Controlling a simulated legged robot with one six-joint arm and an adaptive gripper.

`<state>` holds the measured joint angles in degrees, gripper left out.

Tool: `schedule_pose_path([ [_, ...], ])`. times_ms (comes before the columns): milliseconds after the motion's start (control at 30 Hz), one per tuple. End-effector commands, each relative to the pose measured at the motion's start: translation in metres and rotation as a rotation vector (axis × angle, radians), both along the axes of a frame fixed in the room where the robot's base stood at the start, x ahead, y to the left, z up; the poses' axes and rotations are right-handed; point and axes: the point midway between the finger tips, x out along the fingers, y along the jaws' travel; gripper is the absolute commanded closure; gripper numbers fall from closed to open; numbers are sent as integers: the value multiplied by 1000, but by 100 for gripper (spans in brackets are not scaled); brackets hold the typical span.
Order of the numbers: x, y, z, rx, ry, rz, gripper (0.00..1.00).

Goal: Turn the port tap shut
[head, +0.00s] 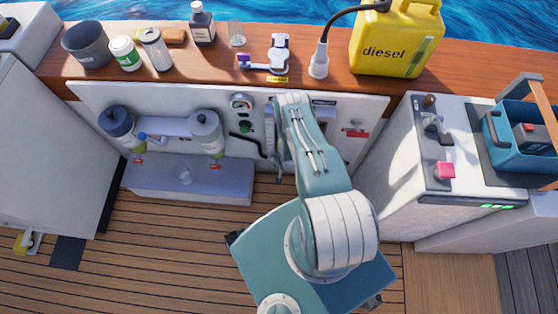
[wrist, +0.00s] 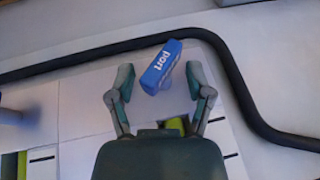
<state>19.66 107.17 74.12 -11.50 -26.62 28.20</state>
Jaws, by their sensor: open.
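A blue tap handle marked "port" (wrist: 160,66) shows in the wrist view, tilted diagonally, its upper end to the right. My gripper (wrist: 160,84) is open, with one finger on each side of the handle. Gaps show between the fingers and the handle; I cannot tell how far off it is in depth. In the head view my arm hides most of the gripper.
A black hose (wrist: 235,75) curves above and right of the handle. A red tap (head: 354,131) is on the wall right of my arm. The wooden counter (head: 330,85) above holds a yellow diesel can (head: 395,40), cups and bottles. The deck (head: 150,260) at left is mostly clear.

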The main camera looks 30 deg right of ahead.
Motion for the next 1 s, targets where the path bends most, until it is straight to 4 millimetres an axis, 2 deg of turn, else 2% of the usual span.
schedule_pose_path([
  [100, 0, 0, 0, 0, 0, 0, 33],
  [167, 0, 0, 0, 0, 0, 0, 60],
  [200, 0, 0, 0, 0, 0, 0, 78],
  [233, 0, 0, 0, 0, 0, 0, 91],
  [267, 0, 0, 0, 0, 0, 0, 100],
  [1000, -5, 0, -1, 3, 9, -6, 100],
])
